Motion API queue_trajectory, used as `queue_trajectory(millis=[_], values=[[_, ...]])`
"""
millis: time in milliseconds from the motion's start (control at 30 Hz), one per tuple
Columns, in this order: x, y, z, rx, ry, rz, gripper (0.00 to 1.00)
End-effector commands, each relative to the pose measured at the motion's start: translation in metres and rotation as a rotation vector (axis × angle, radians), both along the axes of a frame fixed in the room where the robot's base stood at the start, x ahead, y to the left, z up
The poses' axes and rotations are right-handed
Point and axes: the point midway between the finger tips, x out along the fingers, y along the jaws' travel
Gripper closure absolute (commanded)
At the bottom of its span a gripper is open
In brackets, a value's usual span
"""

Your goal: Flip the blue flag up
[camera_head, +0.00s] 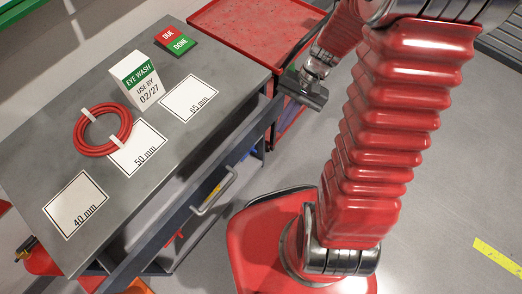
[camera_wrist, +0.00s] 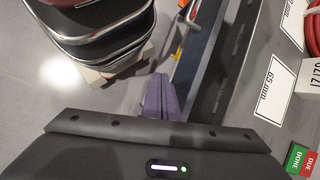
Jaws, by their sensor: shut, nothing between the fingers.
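A small blue patch (camera_head: 246,155) shows below the front edge of the grey bench, in the shadow beside the frame. It may be the blue flag, but it is too small to tell its shape or whether it is up or down. My gripper (camera_head: 303,92) is beside the bench's far right corner, in front of the red tray, apart from the blue patch. In the wrist view its purple fingers (camera_wrist: 158,97) are together and hold nothing. I cannot make out a blue flag in the wrist view.
The grey bench (camera_head: 60,150) holds labelled white cards, a red ring (camera_head: 82,142), an eye wash box (camera_head: 140,82) and a red-green DUE/DONE block (camera_head: 175,41). A curved metal handle with yellow (camera_head: 213,195) sticks out below its edge. A red tray (camera_head: 265,25) stands behind.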

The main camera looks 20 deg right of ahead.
Motion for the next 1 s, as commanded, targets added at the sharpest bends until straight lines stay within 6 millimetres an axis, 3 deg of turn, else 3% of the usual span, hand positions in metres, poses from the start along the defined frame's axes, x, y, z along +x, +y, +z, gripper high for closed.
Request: queue_trajectory(millis=[700,1000], values=[[-0.012,-0.003,-0.136,0.292,0.298,-0.354,1.00],[0.003,0.005,-0.189,0.450,0.358,-0.558,1.00]])
